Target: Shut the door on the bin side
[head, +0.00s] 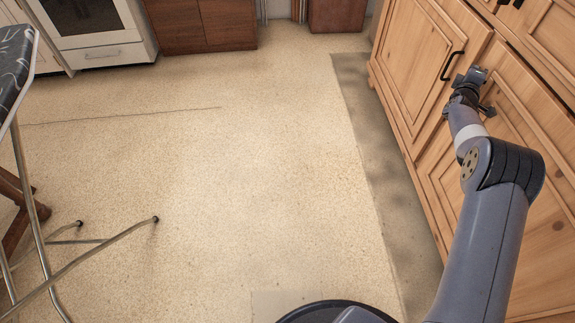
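The wooden dresser stands along the right side of the head view. Its far lower door (418,62) has a black handle (452,65) near its right edge. This door looks nearly flush, and I cannot tell if it stands slightly ajar. The nearer lower door (521,150) is partly hidden behind my arm. My gripper (478,76) is in front of the dresser, just right of the black handle. I cannot tell whether it touches the door or how its fingers stand. No bin can be made out for certain.
A speckled floor (210,160) lies open left of the dresser, with a dark strip (375,150) along the dresser's foot. An ironing board (14,65) with metal legs stands at the left. A white oven (95,30) and brown cabinets (202,25) line the back.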

